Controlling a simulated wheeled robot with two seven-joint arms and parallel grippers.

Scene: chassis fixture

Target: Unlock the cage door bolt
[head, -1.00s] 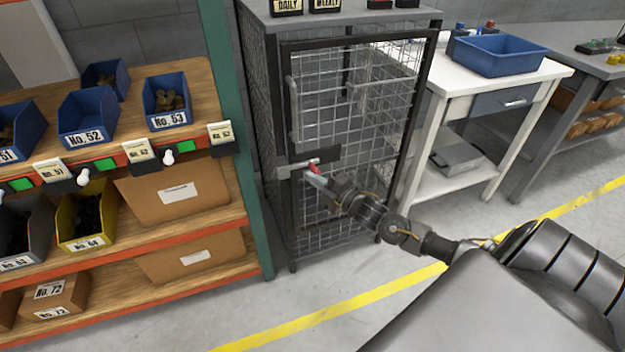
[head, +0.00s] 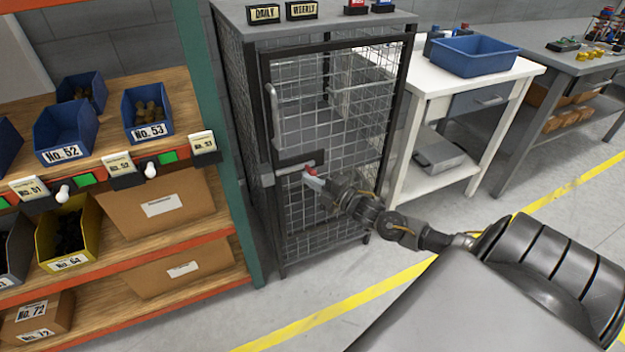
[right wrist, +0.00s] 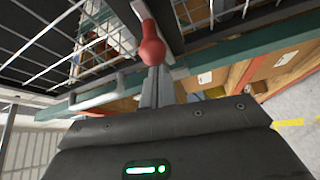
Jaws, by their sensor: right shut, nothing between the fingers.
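The wire-mesh cage (head: 235,130) has a dark-framed door (head: 330,215) that looks closed. The bolt (head: 291,169), a pale rod with a red knob (head: 311,170), lies across a dark plate on the door. A grey block, the keeper (head: 267,177), is on the frame to its left. My right gripper (head: 312,181) is shut and empty, with its fingertips right at the knob. In the right wrist view the red knob (right wrist: 152,46) stands at the tips of the closed fingers (right wrist: 156,88); whether they touch is unclear. My left gripper is not in view.
A shelf with a green upright (head: 222,150) and bins stands close left of the cage. A white table (head: 425,80) with a blue tray (head: 473,55) stands to the right. The pale door handle (head: 273,115) is above the bolt. Floor in front is open.

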